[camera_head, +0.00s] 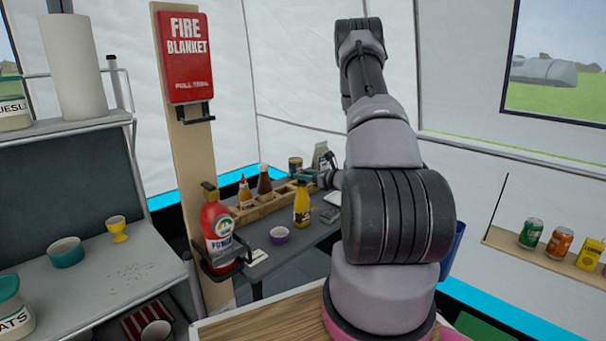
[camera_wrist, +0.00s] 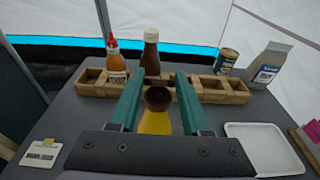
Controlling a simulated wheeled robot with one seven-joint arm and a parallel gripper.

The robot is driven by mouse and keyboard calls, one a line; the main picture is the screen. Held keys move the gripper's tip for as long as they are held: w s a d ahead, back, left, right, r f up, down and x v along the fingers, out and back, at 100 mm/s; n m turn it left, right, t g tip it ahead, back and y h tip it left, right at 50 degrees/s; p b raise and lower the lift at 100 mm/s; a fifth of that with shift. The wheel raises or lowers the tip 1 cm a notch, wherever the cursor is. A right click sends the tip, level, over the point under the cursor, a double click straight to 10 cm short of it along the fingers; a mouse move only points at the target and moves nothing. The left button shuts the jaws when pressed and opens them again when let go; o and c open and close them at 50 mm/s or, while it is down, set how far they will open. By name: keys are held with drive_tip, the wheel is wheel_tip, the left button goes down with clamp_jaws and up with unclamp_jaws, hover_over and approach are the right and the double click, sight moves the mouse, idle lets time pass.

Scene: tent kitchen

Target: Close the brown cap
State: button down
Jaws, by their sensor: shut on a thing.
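A yellow bottle (camera_wrist: 155,124) stands on the grey table, with a round, dark brown cap (camera_wrist: 158,97) at its top. The bottle also shows in the head view (camera_head: 301,208), upright at the front of the wooden rack. My gripper (camera_wrist: 158,82) has its two green fingers on either side of the cap and is shut on it. In the head view my gripper (camera_head: 307,178) is small, at the bottle's top. Whether the cap is seated or how it is hinged cannot be told.
The wooden rack (camera_wrist: 94,88) behind holds an orange sauce bottle (camera_wrist: 115,62) and a brown sauce bottle (camera_wrist: 151,58). A can (camera_wrist: 228,62) and a grey bag (camera_wrist: 268,64) stand behind it.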

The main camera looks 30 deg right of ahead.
drive_tip(key=shift+s+f+t+y, duration=0.25)
drive_tip(key=shift+f+t, duration=0.1)
drive_tip(key=shift+t, duration=0.4)
drive_tip(key=shift+s+f+t+y, duration=0.1)
drive_tip(key=shift+f+t+y, duration=0.2)
drive_tip(key=shift+t, duration=0.45)
drive_tip(key=shift+c, duration=1.8)
unclamp_jaws()
drive_tip(key=shift+d, duration=0.1)
drive_tip(key=v, duration=1)
drive_tip(key=shift+s+f, duration=0.2)
drive_tip(key=shift+s, duration=0.2)
